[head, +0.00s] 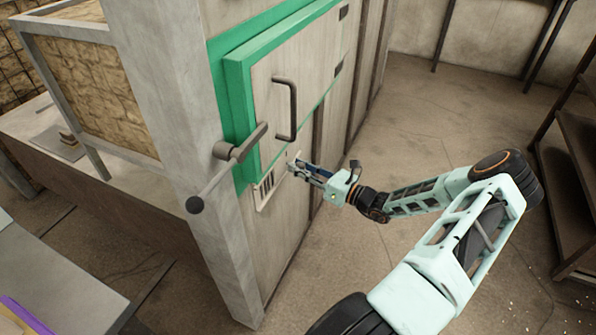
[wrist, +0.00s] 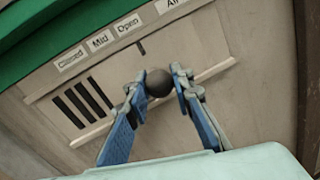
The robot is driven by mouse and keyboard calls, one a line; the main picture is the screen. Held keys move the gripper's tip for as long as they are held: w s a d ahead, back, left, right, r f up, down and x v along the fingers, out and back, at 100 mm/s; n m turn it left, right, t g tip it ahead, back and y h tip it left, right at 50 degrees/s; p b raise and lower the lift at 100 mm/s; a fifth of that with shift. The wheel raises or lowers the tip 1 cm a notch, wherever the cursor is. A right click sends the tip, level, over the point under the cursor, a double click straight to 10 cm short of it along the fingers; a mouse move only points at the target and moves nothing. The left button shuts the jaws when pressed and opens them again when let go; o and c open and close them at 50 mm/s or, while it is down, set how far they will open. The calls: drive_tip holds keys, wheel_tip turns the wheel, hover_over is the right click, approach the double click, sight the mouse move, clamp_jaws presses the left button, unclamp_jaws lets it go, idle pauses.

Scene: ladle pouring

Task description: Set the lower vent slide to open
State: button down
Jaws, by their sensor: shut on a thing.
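The lower vent slide is a pale plate low on the door panel, with dark slots (wrist: 82,103) at its left in the wrist view. Its round dark knob (wrist: 159,83) sits between the fingertips of my gripper (wrist: 160,86), which is shut on it. Above are the labels Closed (wrist: 70,58), Mid (wrist: 100,40) and Open (wrist: 128,23). The knob appears roughly in line with Open and a short dark tick mark. In the head view the slotted vent (head: 266,186) shows beside my gripper (head: 294,165), whose fingers hide the knob.
A green-framed door (head: 300,75) stands above the vent, with a dark bar handle (head: 287,108). A lever (head: 240,145) and a rod with a dark ball end (head: 194,205) stick out at its left. Dark shelving (head: 580,150) stands at the far right; floor between is clear.

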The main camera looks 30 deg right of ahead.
drive_tip(key=shift+w+d, duration=0.1)
drive_tip(key=shift+d, duration=0.2)
drive_tip(key=c, duration=1.7)
unclamp_jaws()
drive_tip(key=shift+o, duration=0.2)
drive_tip(key=v, duration=1.2)
drive_tip(key=shift+a, duration=0.1)
